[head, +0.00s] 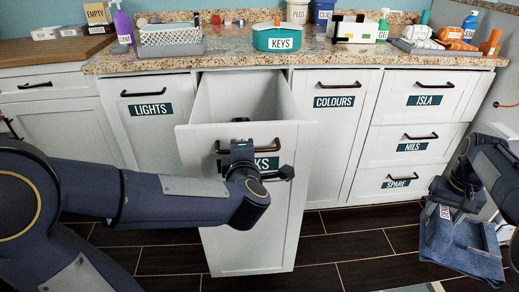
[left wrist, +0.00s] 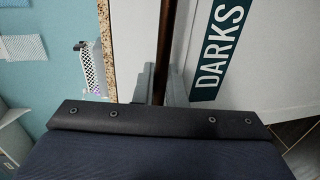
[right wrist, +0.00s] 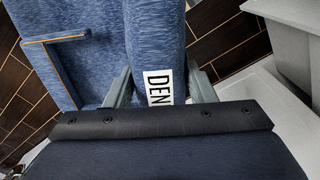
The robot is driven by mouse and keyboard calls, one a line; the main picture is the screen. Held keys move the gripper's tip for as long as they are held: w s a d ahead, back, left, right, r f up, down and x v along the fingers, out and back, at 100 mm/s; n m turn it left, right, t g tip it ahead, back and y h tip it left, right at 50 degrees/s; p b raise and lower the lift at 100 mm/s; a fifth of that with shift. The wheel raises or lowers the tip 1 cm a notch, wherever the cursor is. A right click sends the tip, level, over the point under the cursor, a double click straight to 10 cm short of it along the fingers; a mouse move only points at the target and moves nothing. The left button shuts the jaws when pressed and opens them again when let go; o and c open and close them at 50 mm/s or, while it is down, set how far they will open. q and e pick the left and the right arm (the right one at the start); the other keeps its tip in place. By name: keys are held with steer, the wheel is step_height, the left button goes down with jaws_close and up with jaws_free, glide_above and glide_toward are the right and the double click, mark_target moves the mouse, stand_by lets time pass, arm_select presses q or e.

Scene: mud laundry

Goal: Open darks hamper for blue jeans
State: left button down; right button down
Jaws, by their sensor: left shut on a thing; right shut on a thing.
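The darks hamper (head: 250,232) is a white tall front that is pulled out from the cabinet row, with its top open. Its label, partly hidden by my left arm in the head view, reads DARKS in the left wrist view (left wrist: 217,48). My left gripper (left wrist: 160,85) is shut on the hamper's dark bar handle (left wrist: 166,45). The blue jeans (head: 455,245) hang folded at the right, low in front of the cabinets. My right gripper (right wrist: 160,88) is shut on the jeans (right wrist: 157,40), beside a white tag reading DEN.
The LIGHTS front (head: 150,135) and COLOURS front (head: 332,130) flank the hamper and are shut. Drawers marked ISLA (head: 425,95), NILS and SPARE are shut at right. The granite counter (head: 235,58) holds a KEYS box (head: 277,38), a basket and bottles.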

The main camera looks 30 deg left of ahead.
mark_target(445, 211)
arm_select(q)
steer(key=c, duration=1.6)
jaws_free()
steer(key=shift+c, duration=0.2)
